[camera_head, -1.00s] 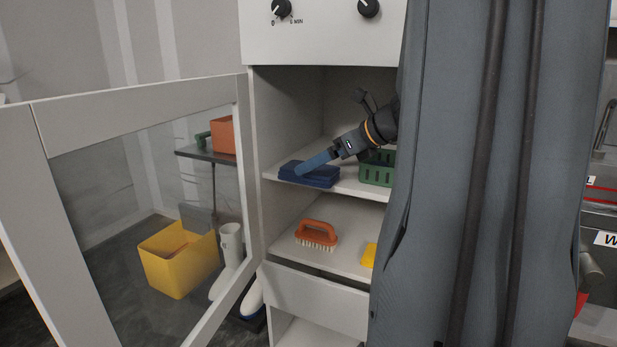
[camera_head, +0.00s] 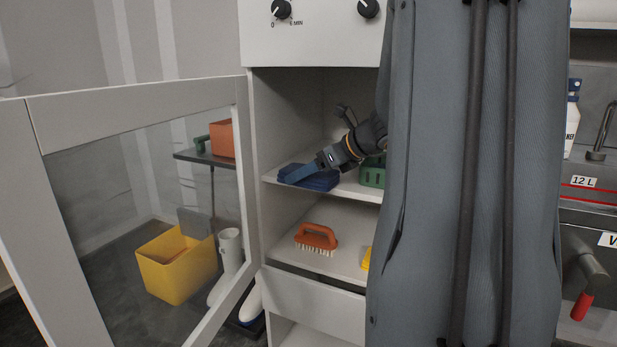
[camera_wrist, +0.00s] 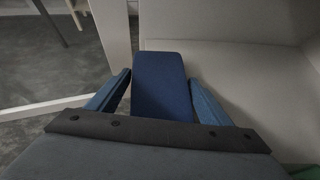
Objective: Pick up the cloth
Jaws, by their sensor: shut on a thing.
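The cloth (camera_head: 318,181) is a dark blue folded block at the front left of the cabinet's upper shelf. My gripper (camera_head: 298,175) reaches in from the right, with its blue fingers angled down to the left over the cloth. In the wrist view the cloth (camera_wrist: 163,85) lies between the two fingers of my gripper (camera_wrist: 159,80), which is shut on it. The near end of the cloth is hidden behind the gripper's dark crossbar. I cannot tell whether the cloth is clear of the shelf.
A green basket (camera_head: 372,174) stands right of the cloth, partly hidden by my body. An orange brush (camera_head: 317,238) and a yellow item (camera_head: 366,259) lie on the lower shelf (camera_head: 345,262). The open glass door (camera_head: 130,108) stands left. A yellow bin (camera_head: 165,275) shows through it.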

